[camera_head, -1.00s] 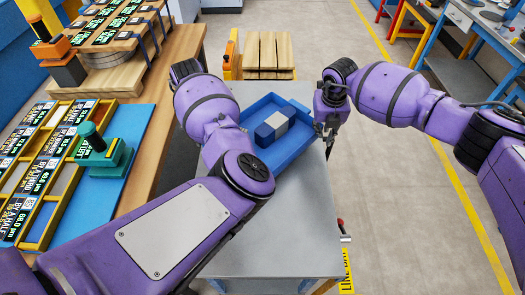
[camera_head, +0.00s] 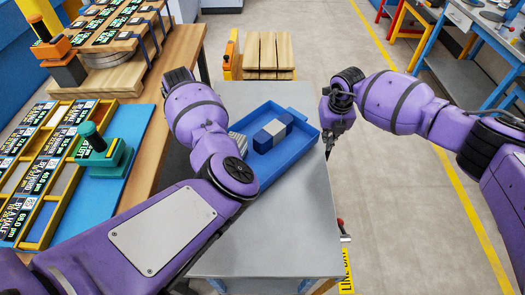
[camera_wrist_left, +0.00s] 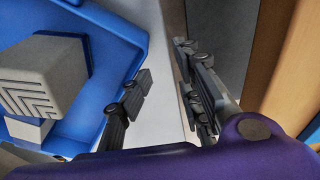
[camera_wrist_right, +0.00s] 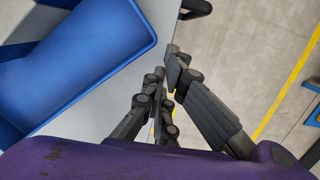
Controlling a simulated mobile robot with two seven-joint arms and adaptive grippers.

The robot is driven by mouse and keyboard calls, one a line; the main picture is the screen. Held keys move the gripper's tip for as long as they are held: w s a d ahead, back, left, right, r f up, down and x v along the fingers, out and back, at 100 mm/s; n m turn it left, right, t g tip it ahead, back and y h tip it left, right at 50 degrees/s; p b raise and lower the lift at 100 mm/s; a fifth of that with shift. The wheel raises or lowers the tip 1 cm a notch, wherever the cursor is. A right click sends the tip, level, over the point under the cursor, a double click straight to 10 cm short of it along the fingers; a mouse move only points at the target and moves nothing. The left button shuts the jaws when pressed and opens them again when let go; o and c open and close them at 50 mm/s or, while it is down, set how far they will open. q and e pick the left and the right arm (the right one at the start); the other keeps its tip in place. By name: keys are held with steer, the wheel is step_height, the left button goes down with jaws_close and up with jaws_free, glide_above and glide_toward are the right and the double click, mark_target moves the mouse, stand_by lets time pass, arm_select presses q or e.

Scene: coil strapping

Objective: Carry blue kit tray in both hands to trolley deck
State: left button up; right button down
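The blue kit tray (camera_head: 292,152) sits on the grey trolley deck (camera_head: 285,225), turned at an angle. It holds a blue block with a pale band (camera_head: 272,132) and a grey ridged block (camera_head: 238,143), partly hidden by my left arm. My right gripper (camera_head: 331,146) is at the deck's right edge, just off the tray corner. In the right wrist view (camera_wrist_right: 166,70) its fingers are narrowly apart, with nothing between them.
A wooden bench (camera_head: 180,75) with a blue mat, yellow racks and a green-handled tool (camera_head: 95,145) stands at the left. A slatted wooden pallet (camera_head: 268,55) lies beyond the deck.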

arm_select(q)
steer(key=shift+a, duration=0.15)
arm_select(e)
steer(key=shift+d, duration=0.2)
arm_select(q)
steer(key=shift+s+a+f, duration=0.1)
steer(key=shift+f, duration=0.05)
arm_select(e)
steer(key=c, duration=1.7)
jaws_free()
steer(key=shift+d+f, duration=0.1)
steer(key=shift+f, duration=0.05)
arm_select(q)
step_height(320, 180, up, 12)
steer(key=s, duration=0.1)
steer(key=shift+s, duration=0.25)
arm_select(e)
steer(key=r, duration=0.4)
steer(key=s+r, duration=0.1)
steer(key=r, duration=0.7)
steer(key=shift+s, duration=0.35)
steer(key=shift+r, duration=0.1)
